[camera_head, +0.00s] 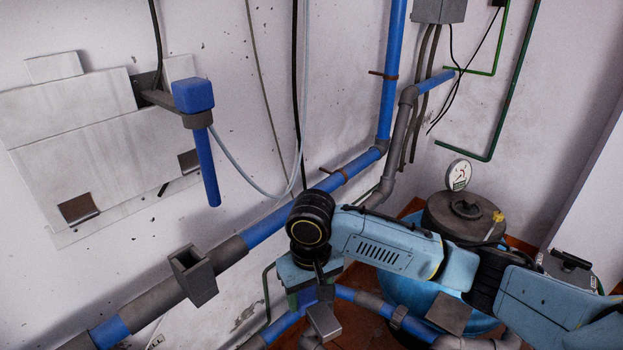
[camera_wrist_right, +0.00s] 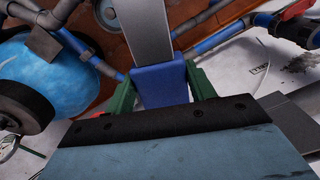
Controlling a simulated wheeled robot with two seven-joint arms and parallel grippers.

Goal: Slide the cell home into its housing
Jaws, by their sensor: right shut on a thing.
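The cell has a blue end block (camera_wrist_right: 160,85) and a plain grey body (camera_wrist_right: 145,30). In the wrist view the two green fingers of my right gripper (camera_wrist_right: 162,88) are shut on its blue end, and the grey body reaches away from them. In the head view the grey body (camera_head: 323,321) hangs below my right gripper (camera_head: 304,297), slightly tilted. An open-topped grey box, apparently the housing (camera_head: 193,275), stands at the wall pipe, left of my gripper and apart from the cell. Its inside is dark. My left gripper is not in view.
Blue and grey pipes (camera_head: 265,228) run along the wall behind my right arm. A blue-capped bracket (camera_head: 193,96) with a hanging blue tube juts from the wall. A blue tank (camera_head: 408,292) with a gauge (camera_head: 458,174) stands at right. Space between cell and box looks clear.

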